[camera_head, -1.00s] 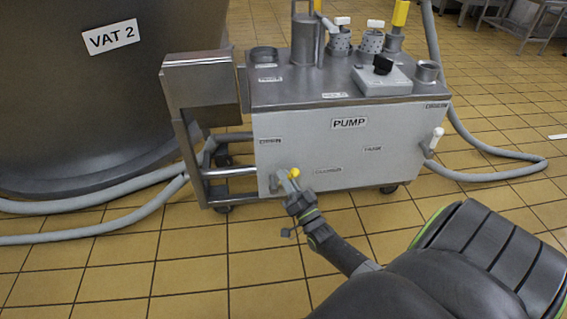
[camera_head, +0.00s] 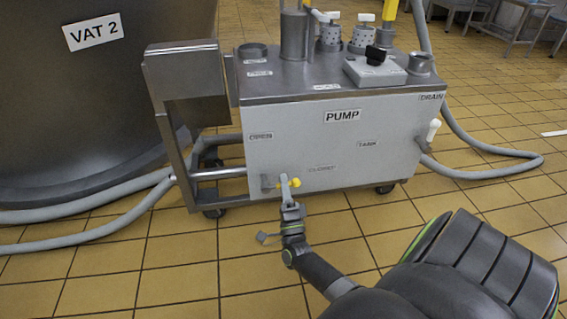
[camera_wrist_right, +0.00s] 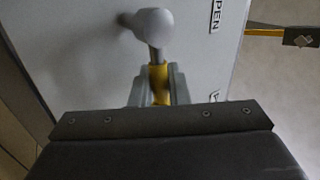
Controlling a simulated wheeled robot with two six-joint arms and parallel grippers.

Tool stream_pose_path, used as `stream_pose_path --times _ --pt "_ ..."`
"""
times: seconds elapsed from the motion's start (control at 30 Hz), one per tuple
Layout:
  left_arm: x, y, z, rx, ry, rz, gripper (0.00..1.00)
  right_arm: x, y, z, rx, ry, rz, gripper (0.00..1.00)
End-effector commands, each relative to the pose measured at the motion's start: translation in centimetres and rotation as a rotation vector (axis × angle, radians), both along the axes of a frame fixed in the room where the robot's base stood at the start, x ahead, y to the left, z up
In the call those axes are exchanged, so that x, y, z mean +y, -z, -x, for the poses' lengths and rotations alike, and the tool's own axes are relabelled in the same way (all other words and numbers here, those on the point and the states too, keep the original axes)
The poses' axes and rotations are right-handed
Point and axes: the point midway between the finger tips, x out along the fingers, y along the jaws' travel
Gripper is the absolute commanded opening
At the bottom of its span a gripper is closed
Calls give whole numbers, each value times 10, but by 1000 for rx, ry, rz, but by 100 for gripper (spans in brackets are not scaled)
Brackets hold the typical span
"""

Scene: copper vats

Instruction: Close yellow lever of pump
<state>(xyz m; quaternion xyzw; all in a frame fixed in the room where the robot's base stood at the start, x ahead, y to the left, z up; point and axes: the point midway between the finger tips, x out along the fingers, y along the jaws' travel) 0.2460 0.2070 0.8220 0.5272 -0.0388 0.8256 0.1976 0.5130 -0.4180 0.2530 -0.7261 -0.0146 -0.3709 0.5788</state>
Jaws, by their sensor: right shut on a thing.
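The grey pump box (camera_head: 390,150) stands on a wheeled steel frame. Its lever, with a grey valve end (camera_head: 267,183) and a yellow part (camera_head: 296,183), is low on the left of the front face and points to the right. My right gripper (camera_head: 287,188) is shut on the yellow lever, hiding part of it. In the right wrist view, the yellow lever (camera_wrist_right: 158,80) lies between the fingers (camera_wrist_right: 157,92), below a rounded grey valve end (camera_wrist_right: 153,27). My left gripper is not in view.
An "OPEN" label (camera_head: 260,136) is above the lever, and a faint "CLOSED" label (camera_head: 322,168) is to its upper right. VAT 2 (camera_head: 90,100) stands at the left. Grey hoses (camera_head: 85,203) run along the floor. Tiled floor in front is clear.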

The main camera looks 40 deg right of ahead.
Motion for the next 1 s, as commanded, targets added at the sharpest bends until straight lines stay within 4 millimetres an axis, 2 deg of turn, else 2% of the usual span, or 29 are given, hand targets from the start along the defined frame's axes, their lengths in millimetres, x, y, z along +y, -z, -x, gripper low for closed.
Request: stream_pose_path --times 0.03,0.7,0.73,0.83,1.0 --pt "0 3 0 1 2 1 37 -1 6 1 -2 1 -19 0" --pt "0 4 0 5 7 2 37 -1 7 1 -31 1 -64 0" --pt "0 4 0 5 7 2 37 -1 7 2 -31 1 -64 19" --pt "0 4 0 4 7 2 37 -1 6 1 -31 2 -62 32" --pt "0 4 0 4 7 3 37 -1 5 1 -34 0 -61 34"
